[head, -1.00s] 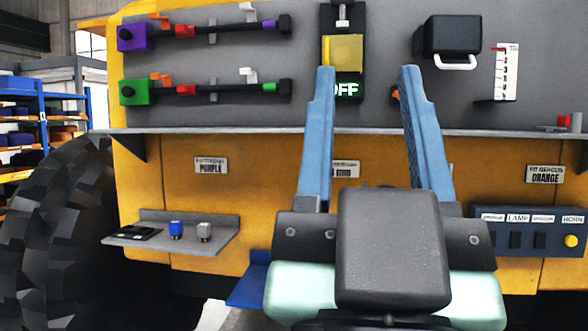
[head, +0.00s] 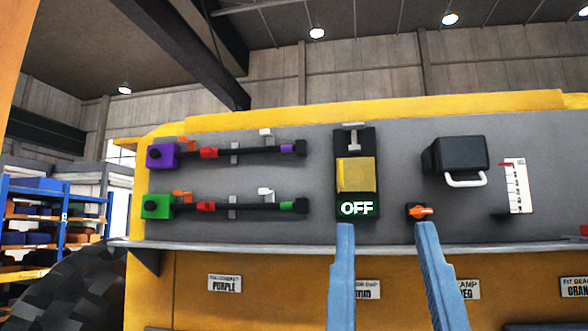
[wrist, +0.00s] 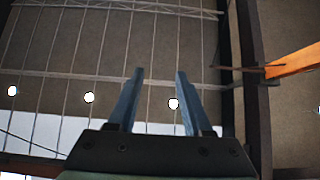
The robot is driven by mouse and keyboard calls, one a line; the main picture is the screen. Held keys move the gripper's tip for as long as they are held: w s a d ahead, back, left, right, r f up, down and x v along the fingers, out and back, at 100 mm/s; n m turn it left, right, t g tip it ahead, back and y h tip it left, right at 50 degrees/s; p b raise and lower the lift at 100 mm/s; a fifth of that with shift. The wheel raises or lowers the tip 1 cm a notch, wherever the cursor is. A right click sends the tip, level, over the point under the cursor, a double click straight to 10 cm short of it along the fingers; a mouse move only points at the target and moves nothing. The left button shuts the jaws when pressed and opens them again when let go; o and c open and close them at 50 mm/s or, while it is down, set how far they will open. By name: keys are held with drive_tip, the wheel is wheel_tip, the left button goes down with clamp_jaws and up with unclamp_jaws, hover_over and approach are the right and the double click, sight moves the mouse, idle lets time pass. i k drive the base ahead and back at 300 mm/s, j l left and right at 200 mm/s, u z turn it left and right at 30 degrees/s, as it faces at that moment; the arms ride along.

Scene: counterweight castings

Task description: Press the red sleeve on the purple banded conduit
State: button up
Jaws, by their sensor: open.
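The purple banded conduit (head: 265,151) is the upper of two black conduits on the grey panel in the head view. It runs from a purple box (head: 163,156) at the left to a black end, with a purple band (head: 287,148) near that end. The red sleeve (head: 208,153) sits around it near the box, with a gap between sleeve and box. An orange clip (head: 187,143) is above the gap. My gripper (head: 385,228) is open and empty, its blue fingers below and right of the conduit. The wrist view shows the open fingers (wrist: 158,75) against the roof.
A green-banded conduit (head: 265,206) with a green box (head: 156,206) and its own red sleeve (head: 206,206) runs just below. A yellow cover above an OFF sign (head: 357,208), an orange knob (head: 421,211) and a black box (head: 459,154) are to the right. A ledge (head: 280,247) projects below the panel.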

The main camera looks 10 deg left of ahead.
sight(205, 152)
drive_tip(key=i+j, duration=0.15)
drive_tip(key=j, duration=0.2)
drive_tip(key=i+j, duration=0.15)
drive_tip(key=j, duration=0.2)
drive_tip(key=i+j, duration=0.15)
drive_tip(key=j, duration=0.25)
drive_tip(key=i+j, duration=0.15)
drive_tip(key=j, duration=0.2)
drive_tip(key=i+j, duration=0.2)
drive_tip(key=j, duration=0.15)
